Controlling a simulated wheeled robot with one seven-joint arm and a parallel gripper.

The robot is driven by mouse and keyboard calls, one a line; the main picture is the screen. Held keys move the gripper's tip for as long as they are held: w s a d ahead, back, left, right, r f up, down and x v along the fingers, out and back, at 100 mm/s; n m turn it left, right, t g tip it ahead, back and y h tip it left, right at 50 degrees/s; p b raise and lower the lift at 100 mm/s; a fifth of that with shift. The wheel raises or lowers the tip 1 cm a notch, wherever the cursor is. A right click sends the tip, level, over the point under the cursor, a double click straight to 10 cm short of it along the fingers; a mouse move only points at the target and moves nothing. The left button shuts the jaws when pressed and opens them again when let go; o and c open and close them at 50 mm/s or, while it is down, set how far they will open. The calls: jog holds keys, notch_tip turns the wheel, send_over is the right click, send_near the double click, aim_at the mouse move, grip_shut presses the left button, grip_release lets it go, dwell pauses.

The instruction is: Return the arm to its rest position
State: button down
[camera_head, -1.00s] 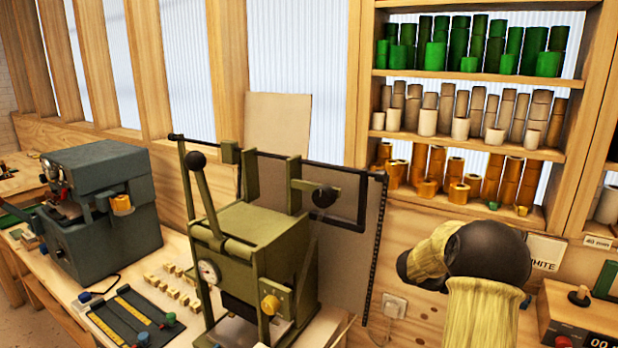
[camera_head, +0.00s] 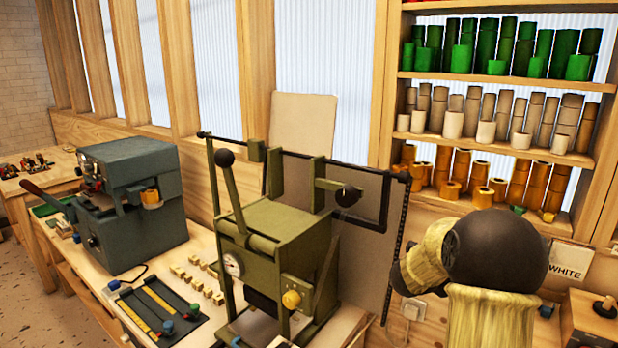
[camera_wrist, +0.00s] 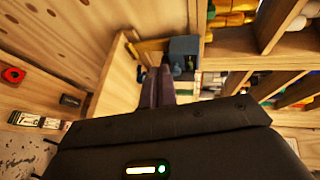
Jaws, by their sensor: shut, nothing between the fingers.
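My gripper (camera_wrist: 158,88) shows in the wrist view, its dark fingers together and empty, pointing towards wooden boards and shelving. In the head view my arm is folded at the lower right, in front of the shelf wall, and the gripper itself does not show there. Foil rolls stand in rows on the shelf unit: green rolls (camera_head: 487,45) on top, pale and tan rolls (camera_head: 486,130) in the middle, gold rolls (camera_head: 461,168) below.
An olive press (camera_head: 272,262) with a raised lever stands on the bench left of my arm. A grey-blue machine (camera_head: 128,200) stands farther left. Small brass blocks and a dark tray lie between the machines.

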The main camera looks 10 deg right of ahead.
jog(key=w+a+f+n+t+y, duration=0.1)
jog(key=a+f+n+t+y, duration=0.3)
jog(key=a+n, duration=0.6)
jog(key=w+a+n+t+y, duration=0.2)
jog(key=a+n+y, duration=0.5)
jog(key=a, duration=0.5)
jog(key=s+a+f+n+g+y, duration=0.1)
jog(key=s+a+f+n+g, duration=0.1)
jog(key=s+n, duration=0.3)
jog(key=s+a+f+n+g+y, duration=0.1)
jog(key=s+a+f+n+g, duration=0.1)
jog(key=s+a+n, duration=0.3)
jog(key=s+a+f+n+g+y+p, duration=0.1)
jog(key=s+a+f+n+g, duration=0.2)
jog(key=s, duration=0.8)
jog(key=shift+s+a+n+g+y, duration=0.15)
jog(key=shift+a+n+g+y, duration=0.2)
jog(key=shift+a+n, duration=0.55)
jog(key=shift+d, duration=0.2)
